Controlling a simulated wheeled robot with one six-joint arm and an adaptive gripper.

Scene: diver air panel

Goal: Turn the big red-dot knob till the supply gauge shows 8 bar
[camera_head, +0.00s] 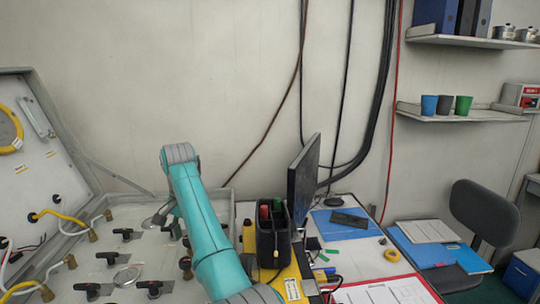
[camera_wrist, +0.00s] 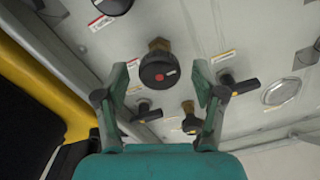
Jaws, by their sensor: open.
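The big black knob with a red dot (camera_wrist: 159,70) sits on a brass stem on the grey panel (camera_wrist: 230,30), in the upper middle of the wrist view. My gripper (camera_wrist: 160,78) is open, with one finger to the left of the knob and one to the right. Gaps show on both sides, and I cannot tell how deep the fingers reach. A round gauge (camera_wrist: 281,92) is at the right of the wrist view; its reading is too small to tell. I cannot tell whether it is the supply gauge. In the head view my arm hides the knob and gripper.
A yellow-edged case (camera_wrist: 40,80) borders the left. In the head view, a black holder (camera_head: 273,240) and a monitor (camera_head: 303,185) stand right of my arm.

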